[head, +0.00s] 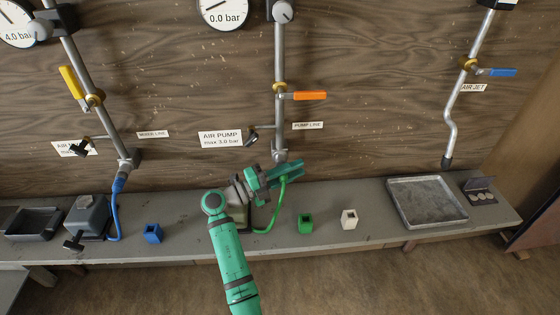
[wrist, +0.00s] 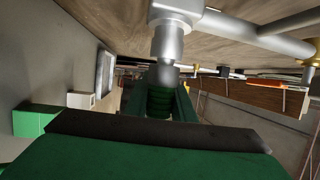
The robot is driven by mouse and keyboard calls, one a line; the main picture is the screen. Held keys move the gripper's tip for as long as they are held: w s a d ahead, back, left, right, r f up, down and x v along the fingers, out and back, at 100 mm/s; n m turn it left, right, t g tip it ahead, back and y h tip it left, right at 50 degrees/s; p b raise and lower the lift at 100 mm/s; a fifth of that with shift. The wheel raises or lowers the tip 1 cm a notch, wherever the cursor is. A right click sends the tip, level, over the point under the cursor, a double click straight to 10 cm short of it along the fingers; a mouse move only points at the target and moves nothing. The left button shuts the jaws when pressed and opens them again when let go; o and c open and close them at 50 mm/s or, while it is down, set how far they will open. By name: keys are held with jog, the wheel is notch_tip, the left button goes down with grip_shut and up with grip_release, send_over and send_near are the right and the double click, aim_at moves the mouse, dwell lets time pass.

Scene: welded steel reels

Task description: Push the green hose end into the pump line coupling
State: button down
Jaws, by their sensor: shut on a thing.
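The pump line coupling (head: 281,155) is the grey metal end of the middle pipe, below the PUMP LINE label. My gripper (head: 288,172) is just below it, shut on the green hose end (wrist: 160,102). In the wrist view the coupling (wrist: 167,45) fills the top middle, and its narrow lower end meets or nearly meets the hose end. I cannot tell whether the hose end is inside it. The green hose (head: 268,228) hangs from my gripper and curves down to the bench, its far part hidden behind my arm.
A blue hose (head: 115,210) rises to the left pipe. Blue (head: 153,233), green (head: 305,223) and white (head: 349,219) blocks stand on the bench. A grey tray (head: 428,220) lies at right. The orange valve handle (head: 310,96) sticks out right above the coupling.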

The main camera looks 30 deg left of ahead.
jog(key=shift+w+a, duration=0.1)
jog(key=shift+a, duration=0.05)
jog(key=c, duration=1.4)
grip_release()
jog(key=shift+w, duration=0.1)
jog(key=shift+c, duration=0.2)
jog(key=o, duration=1.4)
